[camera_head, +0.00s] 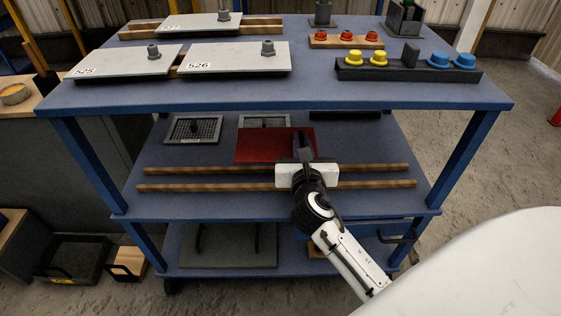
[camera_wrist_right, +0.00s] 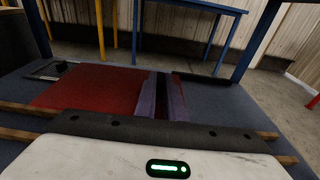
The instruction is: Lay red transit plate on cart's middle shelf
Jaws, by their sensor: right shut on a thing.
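The red transit plate (camera_head: 260,148) is a flat dark red panel over the cart's blue middle shelf (camera_head: 372,148), behind two wooden rails. My right gripper (camera_head: 302,146) reaches in from the front and is shut on the plate near its right side. In the right wrist view the plate (camera_wrist_right: 85,88) extends left from the gripper fingers (camera_wrist_right: 162,95) and looks about level. I cannot tell whether it touches the shelf. My left gripper is not in view.
Two wooden rails (camera_head: 220,186) cross the middle shelf in front of the plate. Grey mesh panels (camera_head: 193,130) lie at the back left. The top shelf (camera_head: 310,92) overhangs, carrying grey lids (camera_head: 235,58) and colored knobs. The shelf's right side is mostly clear.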

